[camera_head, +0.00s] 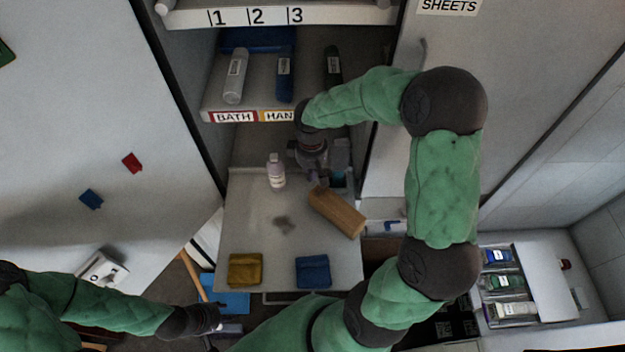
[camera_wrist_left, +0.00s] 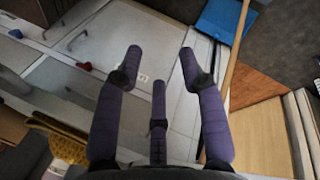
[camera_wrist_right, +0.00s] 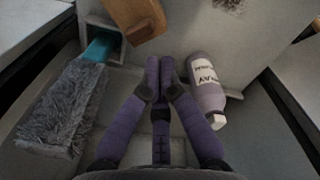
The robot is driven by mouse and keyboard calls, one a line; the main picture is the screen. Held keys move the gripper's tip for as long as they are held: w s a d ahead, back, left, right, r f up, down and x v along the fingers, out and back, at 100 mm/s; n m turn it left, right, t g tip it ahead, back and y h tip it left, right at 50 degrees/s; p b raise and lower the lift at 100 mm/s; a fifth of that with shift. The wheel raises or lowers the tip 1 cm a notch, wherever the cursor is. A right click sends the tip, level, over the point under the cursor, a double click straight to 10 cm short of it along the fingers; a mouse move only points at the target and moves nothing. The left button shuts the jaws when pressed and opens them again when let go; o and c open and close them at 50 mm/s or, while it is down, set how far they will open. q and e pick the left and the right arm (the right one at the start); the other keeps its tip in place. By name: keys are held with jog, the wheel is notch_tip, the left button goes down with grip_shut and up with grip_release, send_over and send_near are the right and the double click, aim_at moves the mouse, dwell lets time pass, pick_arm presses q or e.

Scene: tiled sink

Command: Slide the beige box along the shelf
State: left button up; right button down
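The beige box (camera_head: 337,211) is a tan-brown block lying at an angle on the pale shelf (camera_head: 245,225). In the right wrist view the box (camera_wrist_right: 136,18) is at the top, just beyond my fingertips. My right gripper (camera_head: 319,179) is at the box's far left end in the head view. In the right wrist view its fingers (camera_wrist_right: 159,68) are together with nothing between them; a small gap to the box shows. My left gripper (camera_head: 216,318) is low, left of the shelf. In the left wrist view its fingers (camera_wrist_left: 160,58) are wide apart and empty.
A white spray bottle (camera_head: 276,172) stands left of my right gripper. A grey fluffy duster (camera_wrist_right: 66,112) with a teal handle is on its other side. Yellow (camera_head: 245,269) and blue (camera_head: 312,271) cloths lie at the shelf's front. The shelf's left middle is mostly clear.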

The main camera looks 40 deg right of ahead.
aim_at(317, 187)
jog(key=w+d+m, duration=0.3)
jog(key=m, duration=0.2)
notch_tip(317, 187, down, 10)
jog(key=shift+w+r+b, duration=0.15)
jog(key=shift+r+b, duration=0.05)
jog(key=shift+b, duration=0.15)
jog(key=shift+a, duration=0.1)
jog(key=shift+s+a+b, duration=0.15)
jog(key=shift+s, duration=0.65)
jog(key=shift+s+a+b, duration=0.1)
jog(key=shift+s+b, duration=0.05)
jog(key=shift+s, duration=0.65)
jog(key=shift+w+r, duration=0.1)
